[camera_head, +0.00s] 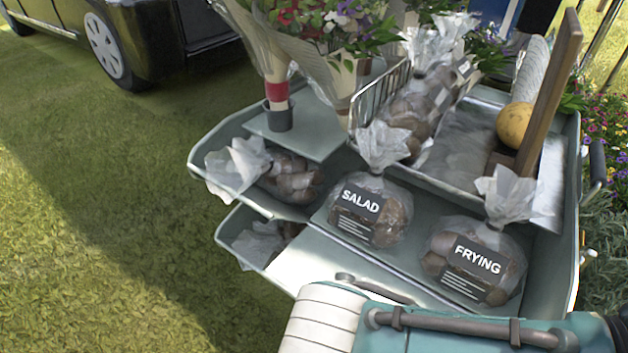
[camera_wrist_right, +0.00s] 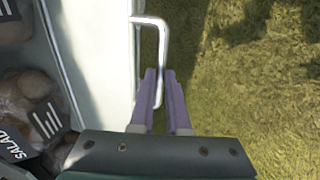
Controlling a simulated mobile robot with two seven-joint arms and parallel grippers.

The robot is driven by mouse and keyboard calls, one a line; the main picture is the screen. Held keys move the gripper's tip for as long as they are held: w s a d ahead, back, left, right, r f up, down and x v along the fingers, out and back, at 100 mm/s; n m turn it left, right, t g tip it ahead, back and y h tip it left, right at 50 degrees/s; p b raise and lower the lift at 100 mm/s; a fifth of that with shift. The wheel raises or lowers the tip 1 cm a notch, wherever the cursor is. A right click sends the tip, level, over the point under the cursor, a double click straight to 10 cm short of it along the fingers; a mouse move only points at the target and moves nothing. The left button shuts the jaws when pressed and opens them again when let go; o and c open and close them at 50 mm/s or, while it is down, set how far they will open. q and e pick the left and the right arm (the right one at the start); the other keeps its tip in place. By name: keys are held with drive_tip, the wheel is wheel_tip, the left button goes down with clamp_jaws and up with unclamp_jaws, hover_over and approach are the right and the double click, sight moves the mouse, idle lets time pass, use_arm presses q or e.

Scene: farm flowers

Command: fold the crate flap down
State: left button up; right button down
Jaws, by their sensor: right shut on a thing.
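The crate (camera_head: 215,150) is a grey-green tray unit holding bagged potatoes. A pale, brightly lit panel (camera_head: 325,263), which looks like its flap, runs along the front edge below the bags; my arm covers part of it. In the right wrist view the pale panel (camera_wrist_right: 105,60) has a bent metal handle (camera_wrist_right: 150,22) on its outer edge. My right gripper (camera_wrist_right: 160,75) has its purple fingers on either side of the handle's free leg, shut on it. My right arm crosses the bottom of the head view, and its fingers are hidden there. My left gripper is not in view.
A SALAD bag (camera_head: 370,210) and a FRYING bag (camera_head: 473,262) stand just behind the panel. Wrapped bouquets (camera_head: 310,65) stand at the back. A wooden board (camera_head: 550,95) rises at the right. Open grass (camera_head: 120,250) lies left of the crate.

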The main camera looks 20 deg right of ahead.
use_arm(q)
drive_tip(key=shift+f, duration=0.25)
use_arm(e)
drive_tip(key=shift+s+a+f, duration=0.2)
drive_tip(key=shift+a+f, duration=0.1)
drive_tip(key=c, duration=1.3)
unclamp_jaws()
drive_tip(key=shift+c, duration=0.2)
drive_tip(key=o, duration=0.5)
drive_tip(key=shift+s+a, duration=0.15)
drive_tip(key=shift+a, duration=0.1)
drive_tip(key=shift+c, duration=0.2)
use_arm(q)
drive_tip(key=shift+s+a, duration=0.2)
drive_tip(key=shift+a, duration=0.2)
use_arm(e)
drive_tip(key=shift+d, duration=0.1)
use_arm(q)
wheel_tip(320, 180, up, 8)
drive_tip(key=p, duration=0.8)
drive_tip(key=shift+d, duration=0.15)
use_arm(e)
wheel_tip(320, 180, up, 10)
drive_tip(key=s+a, duration=0.1)
drive_tip(key=shift+a+f, duration=0.15)
drive_tip(key=shift+a, duration=0.15)
drive_tip(key=shift+s, duration=0.1)
